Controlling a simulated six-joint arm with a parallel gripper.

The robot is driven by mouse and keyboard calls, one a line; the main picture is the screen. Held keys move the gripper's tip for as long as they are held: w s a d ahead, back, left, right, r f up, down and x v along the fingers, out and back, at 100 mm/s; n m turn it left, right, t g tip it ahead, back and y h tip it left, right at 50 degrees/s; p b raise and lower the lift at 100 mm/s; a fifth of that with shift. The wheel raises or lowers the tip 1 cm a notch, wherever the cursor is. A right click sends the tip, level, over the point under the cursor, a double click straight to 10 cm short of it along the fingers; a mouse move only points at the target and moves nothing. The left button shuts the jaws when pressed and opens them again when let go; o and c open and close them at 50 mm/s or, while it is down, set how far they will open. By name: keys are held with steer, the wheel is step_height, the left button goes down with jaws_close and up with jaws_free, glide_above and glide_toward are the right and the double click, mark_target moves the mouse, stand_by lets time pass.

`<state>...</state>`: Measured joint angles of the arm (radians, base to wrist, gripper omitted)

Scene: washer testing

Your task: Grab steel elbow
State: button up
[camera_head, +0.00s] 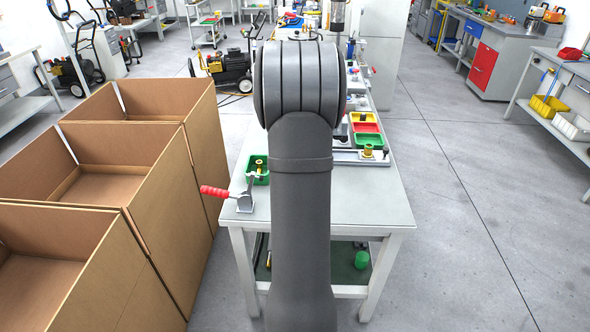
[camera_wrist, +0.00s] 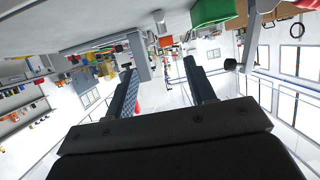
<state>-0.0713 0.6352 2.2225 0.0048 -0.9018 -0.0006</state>
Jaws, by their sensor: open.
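I cannot make out a steel elbow for certain in either view. My gripper (camera_wrist: 160,72) is open, its two dark fingers apart with nothing between them. The wrist view is turned over, with the work table's surface along the top. In the head view my own arm covers the middle of the work table (camera_head: 350,207) and hides my gripper. A green bin (camera_head: 249,179) with brass-coloured fittings stands at the table's left edge. A brass-coloured fitting (camera_head: 368,150) and a small dark part stand on a grey plate at the right.
A red-handled toggle clamp (camera_head: 215,191) stands at the table's left front. Red, yellow and green trays (camera_head: 370,141) lie right of my arm. Open cardboard boxes (camera_head: 160,210) stand close to the table's left. The table's front right is bare, and the floor (camera_head: 480,220) right is clear.

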steer(key=w+a+g, duration=0.1)
steer(key=w+g, duration=0.3)
steer(key=w, duration=0.8)
steer(key=w+r+g+h, duration=0.1)
steer(key=w+r+g, duration=0.4)
steer(key=r, duration=0.4)
steer(key=shift+m, duration=0.4)
steer(key=x, duration=1.2)
steer(key=shift+s+a+f, duration=0.1)
steer(key=shift+s+f, duration=0.05)
steer(key=shift+f, duration=0.05)
steer(key=shift+a+x, duration=0.2)
steer(key=shift+x, duration=2.45)
jaws_close()
steer(key=shift+r, duration=0.1)
